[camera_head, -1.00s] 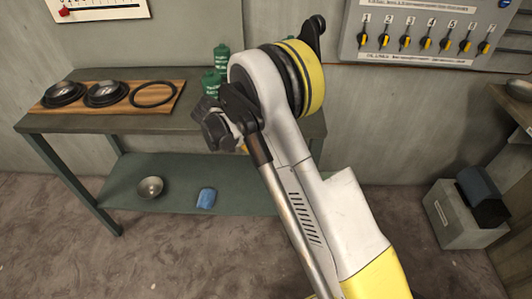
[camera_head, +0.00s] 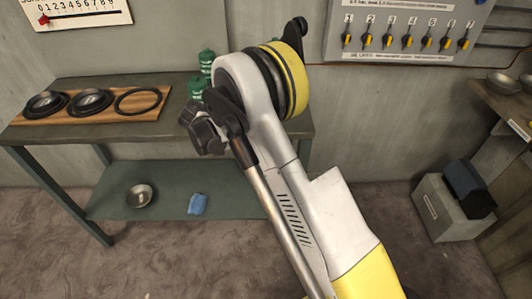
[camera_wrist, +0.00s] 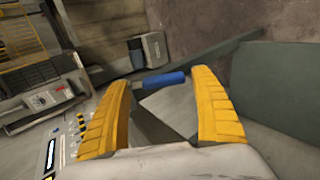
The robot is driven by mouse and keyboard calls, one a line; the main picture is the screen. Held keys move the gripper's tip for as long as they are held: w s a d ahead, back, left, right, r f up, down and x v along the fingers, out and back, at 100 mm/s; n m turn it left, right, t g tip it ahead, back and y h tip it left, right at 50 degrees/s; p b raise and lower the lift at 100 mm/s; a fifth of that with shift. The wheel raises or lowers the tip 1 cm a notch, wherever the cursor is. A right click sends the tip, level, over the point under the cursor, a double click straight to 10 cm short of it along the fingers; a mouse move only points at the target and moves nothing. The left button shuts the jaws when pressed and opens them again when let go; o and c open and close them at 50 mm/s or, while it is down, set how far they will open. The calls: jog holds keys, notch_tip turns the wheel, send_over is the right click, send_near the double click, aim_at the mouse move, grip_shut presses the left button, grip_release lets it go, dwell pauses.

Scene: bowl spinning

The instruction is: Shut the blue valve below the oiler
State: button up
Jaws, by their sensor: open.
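A blue bar-shaped handle (camera_wrist: 164,80) with a dark end shows in the wrist view, and it looks like the blue valve's lever. My gripper (camera_wrist: 161,86) has two yellow fingers spread wide, one on each side of the blue handle. The handle lies across the gap near the fingertips. I cannot tell whether it is between the fingers or just beyond them. No contact is visible. The oiler is not clearly seen in either view.
A dark green table (camera_head: 60,133) holds a wooden board (camera_head: 138,117) with round black parts, and green bottles (camera_head: 206,62) behind. On its lower shelf are a metal bowl (camera_head: 140,195) and a blue cloth (camera_head: 198,204). A numbered switch panel (camera_head: 390,15) hangs on the wall. A grey crate (camera_head: 433,212) stands right.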

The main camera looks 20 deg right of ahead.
notch_tip(320, 180, up, 10)
jog(key=shift+f, duration=0.2)
